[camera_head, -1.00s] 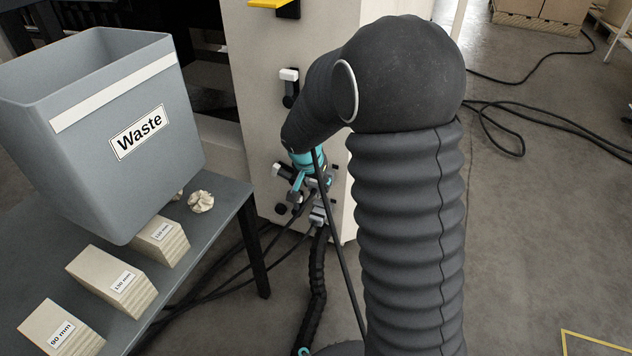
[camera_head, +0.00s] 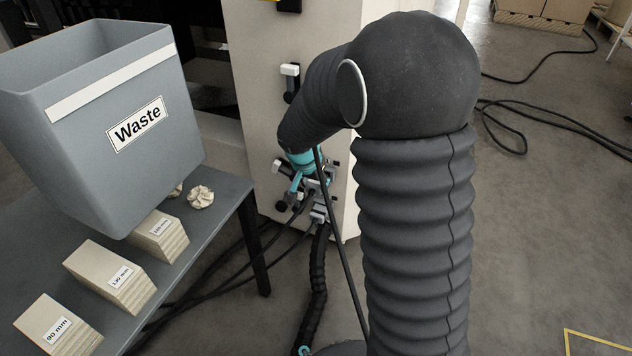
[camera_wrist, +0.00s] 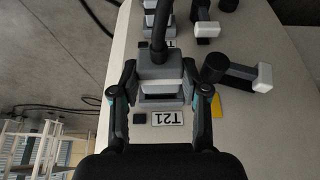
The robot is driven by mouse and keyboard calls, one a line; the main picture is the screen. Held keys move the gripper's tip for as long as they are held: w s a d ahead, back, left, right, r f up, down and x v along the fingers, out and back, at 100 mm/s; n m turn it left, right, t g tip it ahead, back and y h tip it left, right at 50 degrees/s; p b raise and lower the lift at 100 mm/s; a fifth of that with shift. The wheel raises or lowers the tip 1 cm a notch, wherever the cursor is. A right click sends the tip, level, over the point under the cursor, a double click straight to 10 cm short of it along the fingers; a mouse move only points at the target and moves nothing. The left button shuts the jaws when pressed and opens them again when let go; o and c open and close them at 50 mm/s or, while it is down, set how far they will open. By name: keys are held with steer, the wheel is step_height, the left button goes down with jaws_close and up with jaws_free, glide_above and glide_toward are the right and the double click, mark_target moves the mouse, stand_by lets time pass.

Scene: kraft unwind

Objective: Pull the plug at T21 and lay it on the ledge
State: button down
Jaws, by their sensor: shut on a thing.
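The grey plug (camera_wrist: 160,73) with a black cable is in the middle of the wrist view, just above the T21 label (camera_wrist: 168,118) on the pale panel. My gripper (camera_wrist: 160,68) has its two dark fingers on either side of the plug and is shut on it. The plug is at its socket; I cannot tell whether it is fully seated. In the head view, my gripper (camera_head: 312,180) is at the panel, partly hidden by my arm. I cannot make out the ledge for certain.
Black-and-white fittings (camera_wrist: 262,78) stick out of the panel close to my right finger. Black cables (camera_head: 318,270) hang below. A grey Waste bin (camera_head: 110,120) and labelled blocks (camera_head: 110,278) are on a table at left.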

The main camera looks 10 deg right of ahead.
mark_target(311, 194)
steer(key=shift+s+a+b, duration=0.35)
steer(key=shift+s+a, duration=0.15)
steer(key=shift+s, duration=0.2)
steer(key=shift+s+a+b, duration=0.35)
steer(key=shift+s+a, duration=0.15)
steer(key=shift+s, duration=0.2)
